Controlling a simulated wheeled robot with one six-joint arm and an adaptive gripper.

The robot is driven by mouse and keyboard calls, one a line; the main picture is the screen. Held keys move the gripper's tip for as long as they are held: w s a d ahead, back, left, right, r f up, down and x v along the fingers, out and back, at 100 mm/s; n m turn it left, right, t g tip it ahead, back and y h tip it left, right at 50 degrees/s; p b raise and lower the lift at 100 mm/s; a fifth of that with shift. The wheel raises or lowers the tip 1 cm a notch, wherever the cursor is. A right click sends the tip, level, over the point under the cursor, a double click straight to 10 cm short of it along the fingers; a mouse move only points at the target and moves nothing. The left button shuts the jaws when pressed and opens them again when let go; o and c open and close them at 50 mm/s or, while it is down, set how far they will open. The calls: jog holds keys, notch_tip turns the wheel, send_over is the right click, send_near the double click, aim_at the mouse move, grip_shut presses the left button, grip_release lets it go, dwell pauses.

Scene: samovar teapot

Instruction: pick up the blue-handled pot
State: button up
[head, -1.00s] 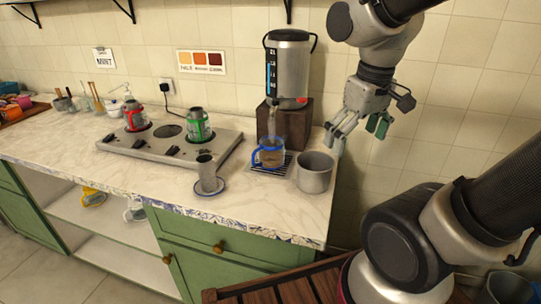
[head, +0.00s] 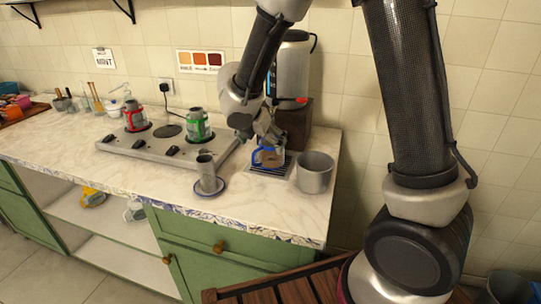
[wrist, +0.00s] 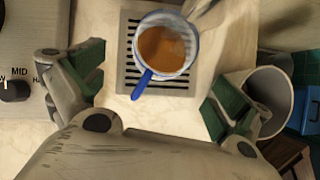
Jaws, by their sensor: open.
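The blue-handled pot (head: 270,159) stands on a slotted drip tray (head: 282,172) in front of the samovar (head: 293,62). In the wrist view the pot (wrist: 164,48) is seen from above, with a blue rim, brown liquid inside and its blue handle pointing down and left toward me. My gripper (head: 263,140) is just above and behind the pot in the head view, partly covering it. In the wrist view my gripper (wrist: 158,92) is open, with its green-padded fingers wide apart on either side below the pot. Nothing is between the fingers.
A grey metal bin-like vessel (head: 314,173) stands close to the right of the tray. A small metal cup (head: 206,174) on a blue-rimmed saucer stands to the left. A stove (head: 150,150) with red and green pots is farther left. Counter in front is clear.

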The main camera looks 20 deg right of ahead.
aim_at(269, 153)
jog(key=x, duration=0.7)
jog(key=shift+d+f, duration=0.1)
jog(key=shift+f, duration=0.15)
jog(key=c, duration=1.3)
jog(key=shift+r, duration=0.1)
